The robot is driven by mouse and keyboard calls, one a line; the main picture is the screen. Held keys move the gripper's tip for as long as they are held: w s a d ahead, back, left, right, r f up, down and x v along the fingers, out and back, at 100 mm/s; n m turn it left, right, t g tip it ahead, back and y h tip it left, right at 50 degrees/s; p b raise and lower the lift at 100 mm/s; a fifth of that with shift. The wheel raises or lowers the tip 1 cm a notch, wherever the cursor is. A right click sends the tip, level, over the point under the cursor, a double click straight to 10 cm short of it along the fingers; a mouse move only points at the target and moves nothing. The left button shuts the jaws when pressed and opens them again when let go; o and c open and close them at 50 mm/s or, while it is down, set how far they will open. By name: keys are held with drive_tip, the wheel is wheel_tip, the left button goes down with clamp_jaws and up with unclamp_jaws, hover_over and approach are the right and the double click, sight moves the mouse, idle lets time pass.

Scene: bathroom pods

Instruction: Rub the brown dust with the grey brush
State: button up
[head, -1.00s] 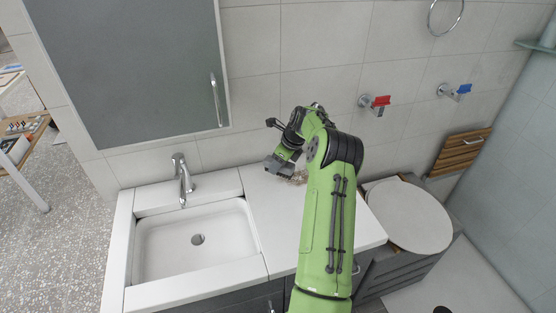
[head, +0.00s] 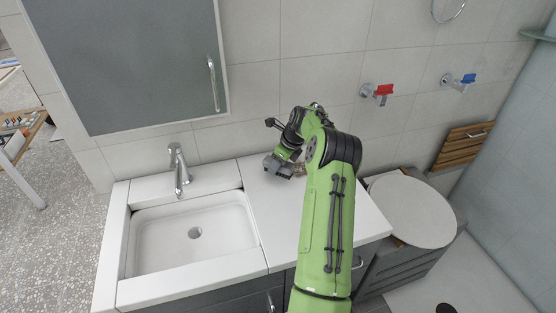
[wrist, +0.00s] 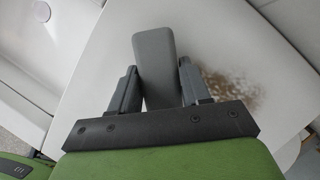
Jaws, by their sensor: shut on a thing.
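In the wrist view my gripper (wrist: 157,88) is shut on a grey brush (wrist: 155,55), a plain grey block held between its two fingers. The brush is over the white counter; I cannot tell whether its underside touches the surface. The brown dust (wrist: 232,90) is a speckled patch on the counter, just right of the gripper in the wrist view. In the head view my gripper (head: 279,166) is low over the counter beside the sink. The dust shows there only as a small bit (head: 300,169), mostly hidden by my arm.
The white counter (head: 258,200) is otherwise clear. A sink (head: 160,240) with a metal tap (head: 179,170) lies to its left. A mirror cabinet (head: 130,60) hangs above. A red valve (head: 383,90) and a blue valve (head: 467,79) stick out of the wall. A toilet (head: 410,208) stands right.

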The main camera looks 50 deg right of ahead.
drive_tip(key=shift+f+b, duration=0.4)
drive_tip(key=shift+f, duration=0.55)
